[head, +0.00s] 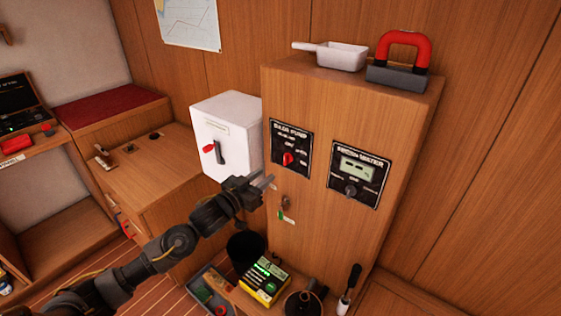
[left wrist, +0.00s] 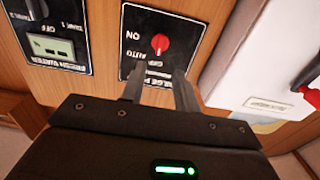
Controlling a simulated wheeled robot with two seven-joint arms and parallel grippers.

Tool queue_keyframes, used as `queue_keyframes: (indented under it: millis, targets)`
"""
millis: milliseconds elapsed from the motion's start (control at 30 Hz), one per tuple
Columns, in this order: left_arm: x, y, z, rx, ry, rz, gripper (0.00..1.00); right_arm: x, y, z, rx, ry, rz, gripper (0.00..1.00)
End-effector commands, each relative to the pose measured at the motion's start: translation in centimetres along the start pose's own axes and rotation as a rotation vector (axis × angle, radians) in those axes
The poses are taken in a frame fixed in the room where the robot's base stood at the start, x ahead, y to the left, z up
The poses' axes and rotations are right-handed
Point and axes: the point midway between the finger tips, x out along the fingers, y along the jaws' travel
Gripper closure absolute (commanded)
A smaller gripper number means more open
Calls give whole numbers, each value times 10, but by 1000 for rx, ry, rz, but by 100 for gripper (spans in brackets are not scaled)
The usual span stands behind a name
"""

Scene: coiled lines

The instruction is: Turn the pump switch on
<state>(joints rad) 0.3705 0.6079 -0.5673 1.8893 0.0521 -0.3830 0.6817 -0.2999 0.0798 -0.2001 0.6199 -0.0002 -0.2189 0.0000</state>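The bilge pump panel (head: 279,137) is a black plate on the front of the wooden cabinet, with a red rotary switch (head: 288,158). In the left wrist view the panel (left wrist: 190,20) appears upside down, with its red switch (left wrist: 160,43) and the labels ON, AUTO and OFF around it. I cannot tell surely which label the switch points at. My left gripper (head: 268,181) is just below and left of the panel, apart from the switch. Its two fingers (left wrist: 157,76) are spread with nothing between them. My right gripper is in neither view.
A second black panel (head: 359,174) with a display and knob is to the right. A white box (head: 232,120) with a red-tipped lever juts out at the left. Items crowd the low shelf underneath.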

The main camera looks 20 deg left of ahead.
Motion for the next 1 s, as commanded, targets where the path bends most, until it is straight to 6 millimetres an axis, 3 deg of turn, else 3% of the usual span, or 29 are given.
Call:
queue_keyframes:
  millis: [300, 500, 933, 1000]
  targets:
    - [60, 0, -3, 0, -1, -1, 69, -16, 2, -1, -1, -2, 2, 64]
    - [86, 0, -1, 1, -1, 1, 69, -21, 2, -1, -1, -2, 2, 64]
    - [95, 0, 0, 1, -1, 0, 69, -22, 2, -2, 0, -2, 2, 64]
    - [95, 0, 0, 1, -1, 0, 78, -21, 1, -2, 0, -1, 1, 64]
